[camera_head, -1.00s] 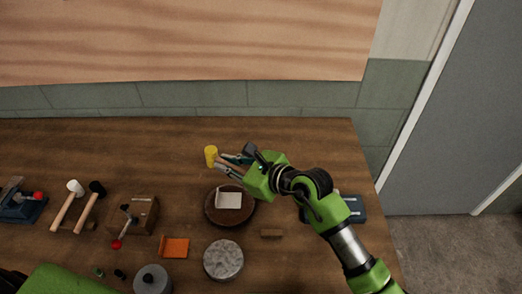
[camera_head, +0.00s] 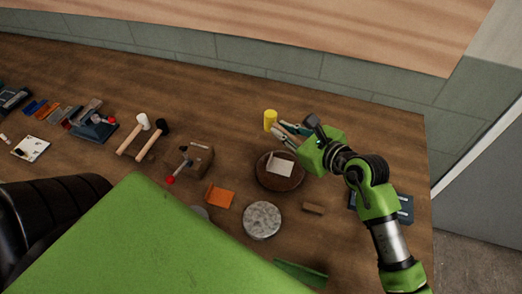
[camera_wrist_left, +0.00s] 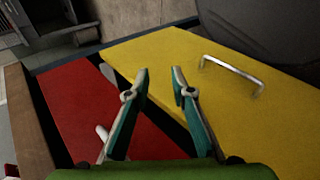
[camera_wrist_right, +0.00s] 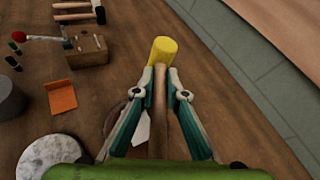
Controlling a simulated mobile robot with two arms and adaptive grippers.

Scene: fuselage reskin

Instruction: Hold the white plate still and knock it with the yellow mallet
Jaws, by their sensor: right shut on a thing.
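My right gripper (camera_head: 287,134) is shut on the wooden handle of the yellow mallet (camera_head: 270,120). The mallet's yellow head sticks out beyond the fingertips, also in the right wrist view (camera_wrist_right: 162,50). The small bent white plate (camera_head: 281,163) lies on a round brown disc (camera_head: 261,180), just in front of the right gripper. In the right wrist view the plate (camera_wrist_right: 142,130) is partly hidden behind a finger and the handle. My left gripper (camera_wrist_left: 161,80) is open and empty, pointing at red and yellow panels, away from the plate; its fingers do not show in the head view.
A grey round block (camera_head: 262,221), an orange bracket (camera_head: 220,197) and a wooden block with a red-knobbed lever (camera_head: 190,160) stand around the disc. Two more mallets (camera_head: 144,138) lie farther left. A yellow panel with a metal handle (camera_wrist_left: 232,75) faces the left gripper.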

